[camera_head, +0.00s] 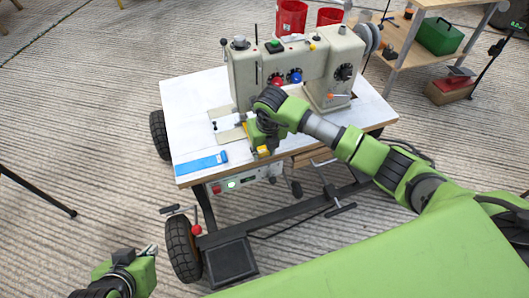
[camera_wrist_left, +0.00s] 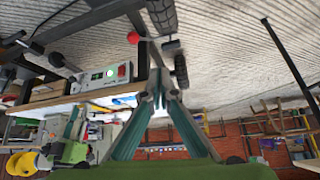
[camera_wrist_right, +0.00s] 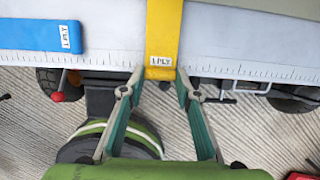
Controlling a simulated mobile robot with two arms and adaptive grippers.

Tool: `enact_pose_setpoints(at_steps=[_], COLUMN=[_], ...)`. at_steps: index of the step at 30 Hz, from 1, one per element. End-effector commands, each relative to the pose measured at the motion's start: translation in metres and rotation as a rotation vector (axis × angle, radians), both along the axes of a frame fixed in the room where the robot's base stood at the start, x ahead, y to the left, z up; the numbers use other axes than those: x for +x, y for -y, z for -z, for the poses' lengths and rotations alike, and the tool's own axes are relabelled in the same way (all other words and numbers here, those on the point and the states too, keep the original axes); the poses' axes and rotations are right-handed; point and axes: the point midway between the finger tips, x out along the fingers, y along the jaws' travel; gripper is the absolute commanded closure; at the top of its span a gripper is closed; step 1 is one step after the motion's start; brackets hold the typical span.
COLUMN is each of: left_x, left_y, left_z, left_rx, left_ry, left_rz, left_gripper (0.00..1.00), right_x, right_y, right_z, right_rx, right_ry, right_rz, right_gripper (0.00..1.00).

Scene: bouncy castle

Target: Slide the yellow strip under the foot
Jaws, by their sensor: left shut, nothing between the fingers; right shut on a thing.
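The yellow strip (camera_wrist_right: 163,30), marked "1 PLY" at its near end, lies over the table's front edge in the right wrist view. In the head view only a bit of yellow (camera_head: 263,152) shows beside my right gripper (camera_head: 258,140). That gripper is shut on the strip near its labelled end, one finger on each side (camera_wrist_right: 160,88). The sewing machine (camera_head: 300,65) stands behind it. My right gripper and arm cover much of the area below the machine's head, and I cannot clearly make out the foot. My left gripper (camera_head: 150,249) is shut and empty, off the table; its fingertips meet in the left wrist view (camera_wrist_left: 158,82).
A blue strip (camera_head: 201,163), also marked "1 PLY" in the right wrist view (camera_wrist_right: 40,35), lies flat on the white tabletop (camera_head: 190,110) left of the yellow one. Red buckets (camera_head: 291,17) and a shelf with a green box (camera_head: 440,36) stand behind. The tabletop's left side is mostly clear.

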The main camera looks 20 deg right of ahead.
Motion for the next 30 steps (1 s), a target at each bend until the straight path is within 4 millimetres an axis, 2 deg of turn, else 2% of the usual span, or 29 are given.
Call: enact_pose_setpoints(at_steps=[30], left_x=[0.063], left_y=[0.022], left_z=[-0.044], left_rx=[-0.072], left_ry=[0.33], left_rz=[0.022], left_gripper=[1.0], right_x=[0.017], right_y=[-0.001], right_z=[0.001], right_rx=[0.0], right_ry=[0.001], right_rz=[0.0], right_gripper=[0.82])
